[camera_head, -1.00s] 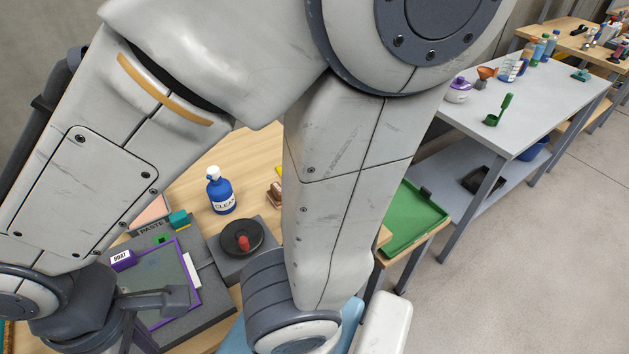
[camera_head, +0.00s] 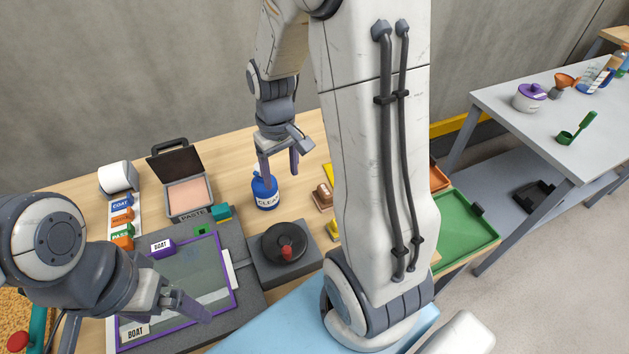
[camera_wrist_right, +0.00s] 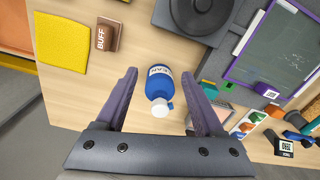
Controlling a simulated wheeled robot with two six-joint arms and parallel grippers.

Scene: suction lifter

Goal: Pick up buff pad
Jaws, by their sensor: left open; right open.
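The buff pad is a small brown block labelled BUFF (camera_wrist_right: 107,36) at the upper left of the right wrist view. In the head view the brown pad (camera_head: 322,196) sits on the wooden table, right of the blue bottle and beside my upper arm. My right gripper (camera_head: 280,168) is open above the blue CLEAN bottle (camera_head: 266,194), apart from the pad. In the right wrist view the bottle (camera_wrist_right: 158,88) shows between the open fingers (camera_wrist_right: 158,75). My left gripper (camera_head: 185,303) is open over the purple-framed board (camera_head: 232,275).
A dark round disc with a red knob (camera_head: 285,243) stands on a grey block in front of the pad. A yellow cloth (camera_wrist_right: 62,57) lies beside the pad. An open case (camera_head: 188,195) stands at the back left. A green tray (camera_head: 455,235) lies at the right.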

